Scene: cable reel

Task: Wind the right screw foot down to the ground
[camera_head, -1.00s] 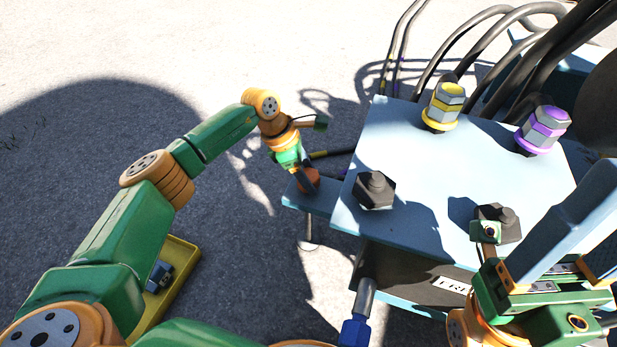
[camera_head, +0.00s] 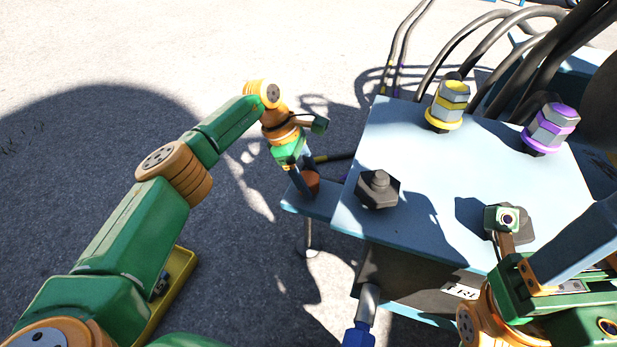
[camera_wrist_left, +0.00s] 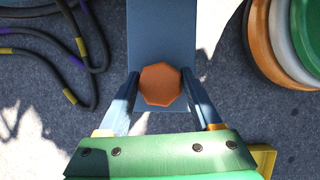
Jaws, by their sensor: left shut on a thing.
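The screw foot has an orange many-sided head (camera_head: 312,181) on a blue bracket (camera_head: 325,205) that sticks out left of the blue-topped cabinet. The head also shows in the left wrist view (camera_wrist_left: 160,84), above the bracket plate (camera_wrist_left: 160,35). My left gripper (camera_head: 304,184) is shut on this head, with one finger on each side. Under the bracket, a thin rod and pale foot pad (camera_head: 312,253) show; whether the pad touches the ground I cannot tell. My right gripper (camera_head: 575,245) is at the right edge over the cabinet, its fingertips out of frame.
The cabinet top (camera_head: 430,160) carries dark hex bolts (camera_head: 378,189), a yellow-banded fitting (camera_head: 448,103) and a purple-banded fitting (camera_head: 550,128). Thick black cables (camera_head: 480,45) run behind it. A yellow tray (camera_head: 180,290) lies on the ground beside my left arm. The ground at left is open.

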